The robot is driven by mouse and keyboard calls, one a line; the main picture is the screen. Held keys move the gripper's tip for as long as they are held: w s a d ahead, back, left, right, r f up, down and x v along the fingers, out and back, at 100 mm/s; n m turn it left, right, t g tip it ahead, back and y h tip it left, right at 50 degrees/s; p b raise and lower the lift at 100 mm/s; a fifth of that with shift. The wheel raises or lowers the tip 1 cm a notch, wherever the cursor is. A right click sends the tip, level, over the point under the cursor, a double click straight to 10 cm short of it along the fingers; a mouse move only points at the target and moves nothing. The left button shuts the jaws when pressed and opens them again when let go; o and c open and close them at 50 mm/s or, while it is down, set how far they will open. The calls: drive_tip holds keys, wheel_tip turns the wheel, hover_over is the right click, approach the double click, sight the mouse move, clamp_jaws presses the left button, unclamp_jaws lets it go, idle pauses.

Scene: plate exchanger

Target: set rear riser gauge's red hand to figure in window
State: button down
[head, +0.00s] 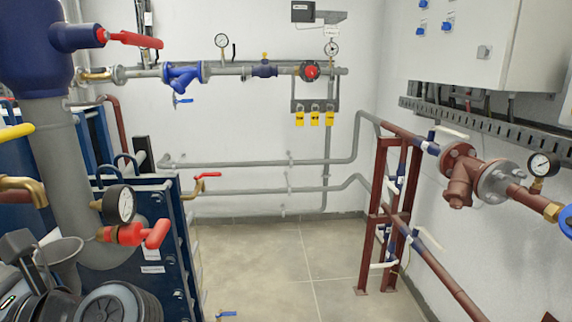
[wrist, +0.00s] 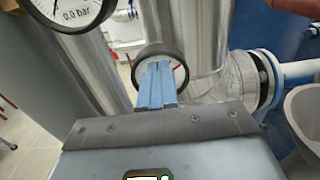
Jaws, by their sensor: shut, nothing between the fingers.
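In the wrist view, my gripper (wrist: 157,72) has its blue fingers together and empty. The fingertips overlap the face of a round, dark-rimmed gauge (wrist: 178,59) between silver pipes. A red hand shows just right of the fingertips; the fingers hide much of the dial. I cannot tell whether the tips touch it. No other figure in a window is readable.
In the wrist view, a flange (wrist: 262,80) and grey funnel (wrist: 303,115) lie to the right. In the head view, a gauge (head: 126,205) and red-handled valve (head: 130,234) sit at the left riser. The floor (head: 275,265) in the middle is clear.

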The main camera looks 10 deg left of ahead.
drive_tip(key=shift+f, duration=0.2)
drive_tip(key=shift+s+d+f+p, duration=0.1)
drive_tip(key=shift+s+f+p, duration=0.15)
drive_tip(key=shift+p, duration=1.2)
drive_tip(key=shift+w+r+p, duration=0.1)
drive_tip(key=shift+r+p, duration=0.15)
drive_tip(key=shift+p, duration=0.15)
drive_tip(key=shift+r+p, duration=0.3)
drive_tip(key=shift+p, duration=0.1)
drive_tip(key=shift+r+p+v, duration=0.2)
drive_tip(key=shift+p+v, duration=1.25)
drive_tip(key=shift+v, duration=1.5)
drive_tip(key=shift+w, duration=0.1)
